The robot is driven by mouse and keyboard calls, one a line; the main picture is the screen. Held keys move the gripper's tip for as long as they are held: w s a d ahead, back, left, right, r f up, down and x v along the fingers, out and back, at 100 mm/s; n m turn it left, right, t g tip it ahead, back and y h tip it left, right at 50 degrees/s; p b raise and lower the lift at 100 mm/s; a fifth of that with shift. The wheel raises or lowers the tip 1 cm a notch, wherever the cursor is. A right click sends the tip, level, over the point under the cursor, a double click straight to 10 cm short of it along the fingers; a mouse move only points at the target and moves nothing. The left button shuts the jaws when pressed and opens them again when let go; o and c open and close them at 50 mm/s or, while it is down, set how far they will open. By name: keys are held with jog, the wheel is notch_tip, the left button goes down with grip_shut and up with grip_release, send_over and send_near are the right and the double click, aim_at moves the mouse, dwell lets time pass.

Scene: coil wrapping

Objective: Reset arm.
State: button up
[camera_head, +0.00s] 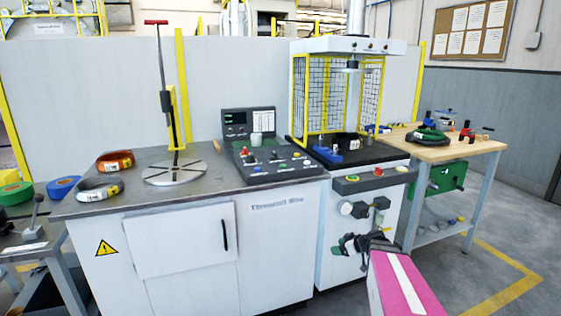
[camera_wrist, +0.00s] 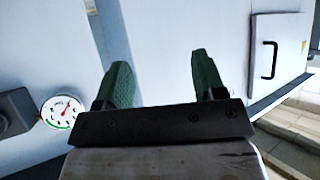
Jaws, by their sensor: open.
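My gripper (camera_head: 352,247) is in the lower middle of the head view, at the end of my pink and white arm. It is in front of the white press cabinet, below the control panel. In the wrist view my gripper (camera_wrist: 163,85) has two green fingers set well apart, with nothing between them. Beyond the fingers are plain white cabinet fronts. No object is held.
A caged press (camera_head: 345,120) and wooden table (camera_head: 455,150) stand right. A gauge (camera_wrist: 61,112) is left of my fingers. Floor at right is clear.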

jog(key=s+a+m+g+h, duration=0.3)
jog(key=s+m+h, duration=0.1)
jog(key=s, duration=0.4)
jog(key=s+a+m+g+h, duration=0.3)
jog(key=s+m+g+h, duration=0.1)
jog(key=s, duration=0.4)
jog(key=shift+f+m+h, duration=0.2)
jog(key=shift+m+h, duration=0.3)
jog(key=shift+m, duration=0.6)
